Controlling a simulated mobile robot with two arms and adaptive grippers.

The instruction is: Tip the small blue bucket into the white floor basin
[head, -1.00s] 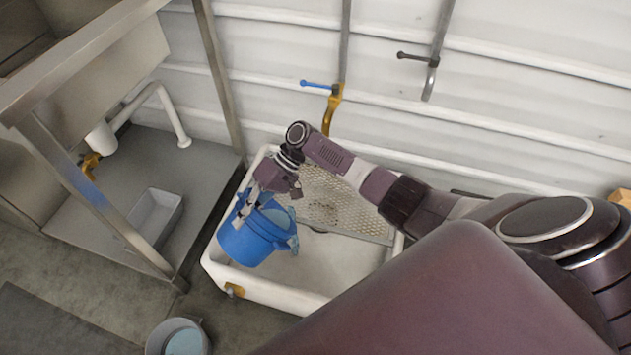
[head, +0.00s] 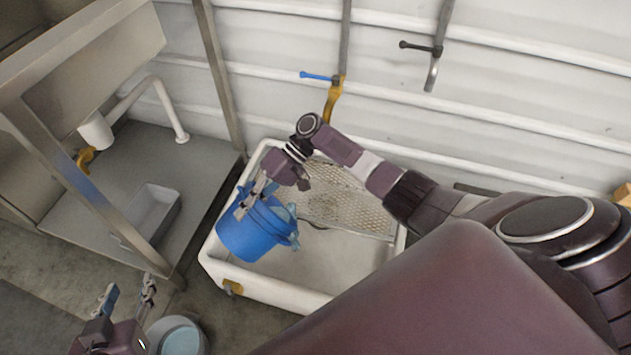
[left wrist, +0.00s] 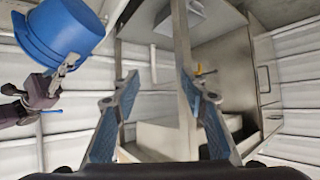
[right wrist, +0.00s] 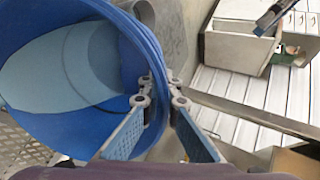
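The small blue bucket (head: 252,238) is over the left part of the white floor basin (head: 275,294); I cannot tell its exact height. My right gripper (head: 252,200) is shut on its rim. In the right wrist view the rim of the bucket (right wrist: 20,25) sits between the two fingers (right wrist: 161,97), and pale blue liquid shows inside. The bucket also appears in the left wrist view (left wrist: 60,32), looking slightly tilted. My left gripper (head: 128,292) is open and empty at the lower left, left of the basin; its spread fingers show in the left wrist view (left wrist: 160,88).
A grey bucket (head: 154,332) with bluish contents stands on the floor in front of the basin. A steel sink frame (head: 150,262) rises on the left, with a grey tray (head: 153,212) beneath. A perforated plate (head: 345,204) covers the basin's back. A corrugated wall (head: 530,110) stands behind.

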